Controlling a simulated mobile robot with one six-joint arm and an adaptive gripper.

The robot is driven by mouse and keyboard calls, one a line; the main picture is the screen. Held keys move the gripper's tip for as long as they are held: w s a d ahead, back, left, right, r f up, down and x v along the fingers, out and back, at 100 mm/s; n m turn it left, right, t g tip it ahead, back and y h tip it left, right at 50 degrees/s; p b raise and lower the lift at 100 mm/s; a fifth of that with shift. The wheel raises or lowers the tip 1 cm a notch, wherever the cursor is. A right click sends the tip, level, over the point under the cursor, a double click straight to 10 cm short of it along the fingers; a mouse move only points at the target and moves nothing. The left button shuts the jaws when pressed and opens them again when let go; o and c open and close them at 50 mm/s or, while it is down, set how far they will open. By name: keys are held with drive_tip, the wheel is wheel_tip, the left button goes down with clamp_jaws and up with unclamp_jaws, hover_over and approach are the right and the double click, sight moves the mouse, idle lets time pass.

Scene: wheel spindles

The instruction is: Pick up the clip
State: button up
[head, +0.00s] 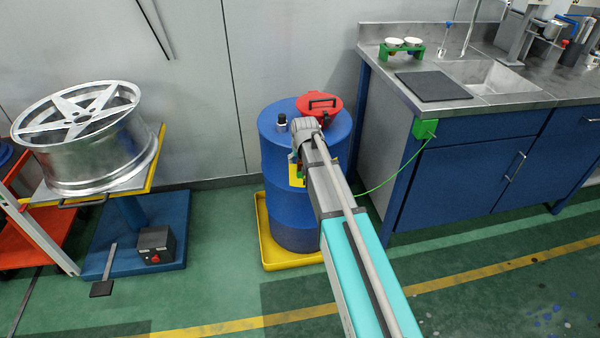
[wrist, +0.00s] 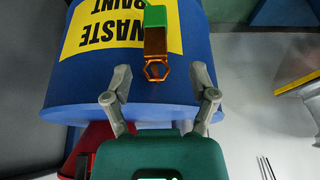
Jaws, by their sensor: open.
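The clip (wrist: 156,42) shows in the wrist view, with a green upper block and a copper-coloured body ending in a hexagonal loop. It is in front of the blue drum's (wrist: 78,92) side, over the yellow waste-paint label (wrist: 88,38). Whether it touches the drum is unclear. My gripper (wrist: 160,74) is open, its two grey fingers apart to the left and right of the loop, with a gap on each side. The drum also shows in the head view (head: 285,222), where my arm hides most of the gripper and the clip.
The drum stands in a yellow tray (head: 266,250), with a red lid part (head: 318,102) on top. A workbench (head: 440,185) with a green box (head: 425,128) and thin green cable is on the right. A wheel (head: 90,145) rests on a stand at left.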

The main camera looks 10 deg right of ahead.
sight(300, 164)
drive_tip(key=shift+d+b+x, duration=0.2)
drive_tip(key=shift+b+x, duration=1.05)
drive_tip(key=shift+x, duration=0.35)
drive_tip(key=shift+b+x, duration=0.8)
drive_tip(key=shift+x, duration=0.1)
drive_tip(key=shift+w+r, duration=0.1)
drive_tip(key=shift+w, duration=0.05)
clamp_jaws()
